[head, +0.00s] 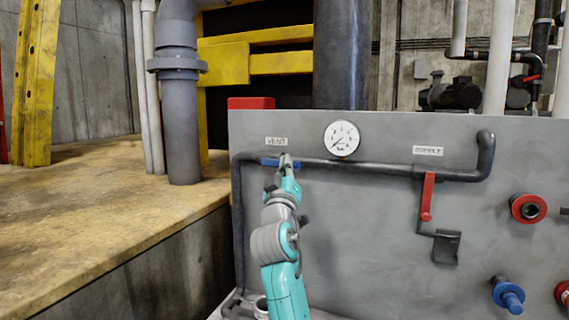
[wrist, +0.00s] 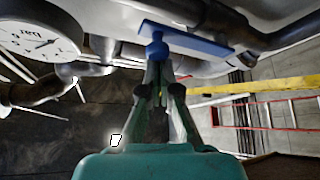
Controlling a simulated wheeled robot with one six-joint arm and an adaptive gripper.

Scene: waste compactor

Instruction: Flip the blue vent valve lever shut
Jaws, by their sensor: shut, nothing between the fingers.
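The blue vent valve lever (head: 269,162) lies roughly horizontal, along the dark pipe below the VENT label (head: 276,142). In the wrist view the blue lever (wrist: 195,40) runs across the top, with a rounded blue knob (wrist: 157,46) hanging from its left part. My gripper (head: 286,160) is shut and empty, right in front of the lever, and hides part of it. In the wrist view my gripper's fingertips (wrist: 159,68) are close to the knob; I cannot tell whether they touch it.
A pressure gauge (head: 342,138) sits right of the lever. A red lever (head: 428,196) hangs down below the SUPPLY label (head: 428,151). Red and blue fittings stick out of the grey panel (head: 350,240) at the right. A yellowish concrete ledge (head: 90,220) stands at the left.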

